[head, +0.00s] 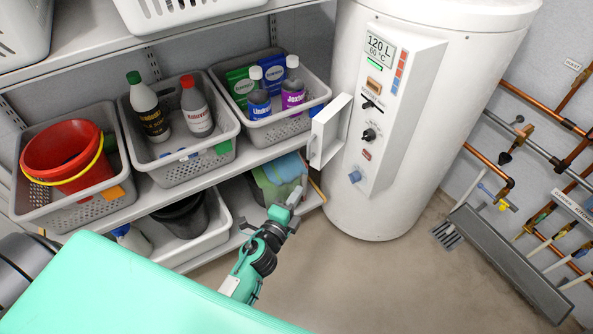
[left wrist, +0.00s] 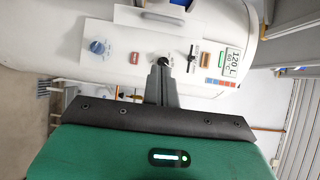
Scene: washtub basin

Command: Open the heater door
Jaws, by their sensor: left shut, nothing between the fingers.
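My right gripper is not in view.
A shelf (head: 225,172) on the left bears grey baskets with bottles and a red bucket (head: 65,155). Lower bins sit beneath, close to my left arm. Copper pipes (head: 490,165) run along the right wall. The floor (head: 370,275) before the heater is clear.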

